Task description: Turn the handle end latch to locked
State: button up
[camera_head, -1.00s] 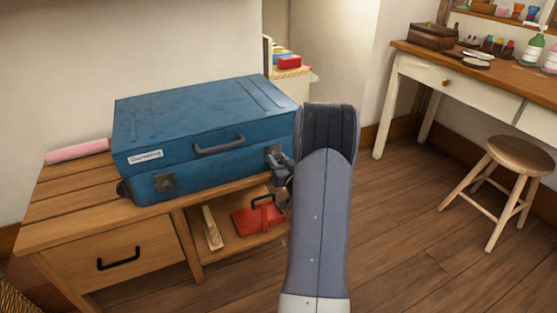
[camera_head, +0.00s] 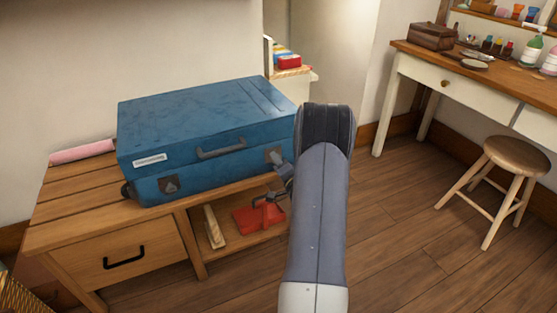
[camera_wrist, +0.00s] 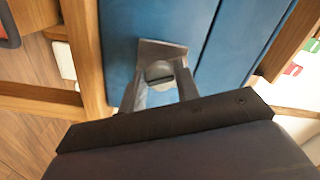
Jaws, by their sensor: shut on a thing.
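The blue suitcase (camera_head: 200,120) lies closed on a wooden bench, with a dark handle (camera_head: 220,149) on its front. A grey latch (camera_head: 273,155) sits on the front near the right end. A second latch (camera_head: 169,185) sits near the left end. My gripper (camera_head: 281,165) is at the right latch. In the wrist view, my gripper (camera_wrist: 160,84) has its two fingers on either side of the knob of the latch (camera_wrist: 160,48), shut on it. The fingers partly hide the knob, and I cannot read its locked or unlocked position.
The bench (camera_head: 75,207) has a drawer and an open shelf below the suitcase. A red object (camera_head: 258,218) and a wooden block (camera_head: 214,227) are on the shelf. A pink roll (camera_head: 83,151) lies at the left. A stool (camera_head: 516,156) stands right; the floor between is clear.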

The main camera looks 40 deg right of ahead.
jog(key=m+p, duration=0.1)
jog(key=m, duration=0.4)
jog(key=shift+p, duration=0.35)
jog(key=shift+m, duration=0.3)
jog(key=o, duration=1)
jog(key=shift+c, duration=0.2)
jog(key=shift+s, duration=0.1)
jog(key=p+v, duration=0.2)
jog(key=v, duration=0.8)
jog(key=shift+s, duration=0.3)
